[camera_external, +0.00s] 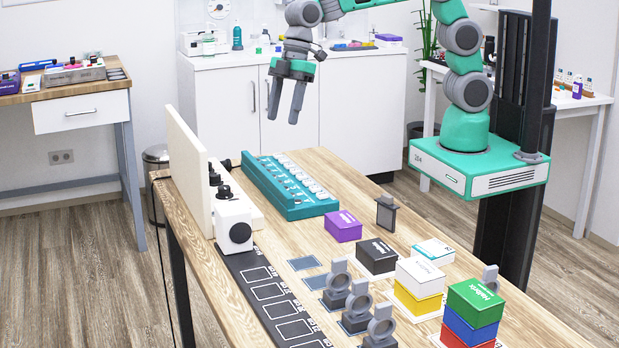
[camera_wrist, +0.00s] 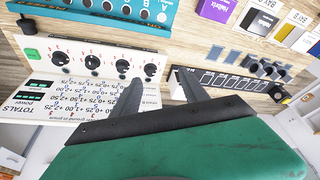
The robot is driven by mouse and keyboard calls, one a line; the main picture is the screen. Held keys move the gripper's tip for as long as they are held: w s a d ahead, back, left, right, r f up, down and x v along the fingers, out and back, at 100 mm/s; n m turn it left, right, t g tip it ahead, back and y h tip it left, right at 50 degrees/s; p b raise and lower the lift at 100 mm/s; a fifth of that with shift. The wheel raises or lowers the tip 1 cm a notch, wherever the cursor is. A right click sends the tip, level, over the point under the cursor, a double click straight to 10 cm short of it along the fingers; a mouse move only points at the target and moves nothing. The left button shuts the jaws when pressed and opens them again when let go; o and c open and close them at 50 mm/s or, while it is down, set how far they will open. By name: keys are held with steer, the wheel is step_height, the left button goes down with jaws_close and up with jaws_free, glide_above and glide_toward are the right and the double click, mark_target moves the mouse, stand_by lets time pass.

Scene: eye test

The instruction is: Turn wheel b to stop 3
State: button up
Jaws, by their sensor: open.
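A white dial unit (camera_wrist: 108,62) shows in the wrist view with a row of several black wheels, such as a left one (camera_wrist: 92,62) and a right one (camera_wrist: 150,70). Small red marks ring the wheels. The view is upside down and the letters are too small to tell which is wheel b or where it points. In the external view the unit (camera_external: 232,215) stands at the table's left edge, its black wheels (camera_external: 224,192) partly seen. My gripper (camera_external: 285,108) is open and empty, above and beyond the table's far end. Its fingers (camera_wrist: 159,82) also show in the wrist view, apart from the wheels.
A white upright board (camera_external: 188,165) stands behind the dial unit; its printed totals face (camera_wrist: 75,100) shows in the wrist view. A teal rack (camera_external: 285,185) lies beside the unit. Grey ring-topped pieces (camera_external: 358,300) and coloured boxes (camera_external: 475,305) stand nearer on the wooden table.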

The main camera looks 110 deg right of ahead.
steer(key=w+d+f+n, duration=0.2)
steer(key=w+d+f, duration=0.35)
steer(key=w, duration=0.25)
steer(key=n+y, duration=0.1)
steer(key=n, duration=0.1)
glide_toward(224, 187)
steer(key=f, duration=0.1)
steer(key=x, duration=0.7)
steer(key=shift+w+a+f, duration=0.1)
steer(key=shift+w+f, duration=0.05)
steer(key=shift+f, duration=0.05)
steer(key=shift+c, duration=0.3)
jaws_close()
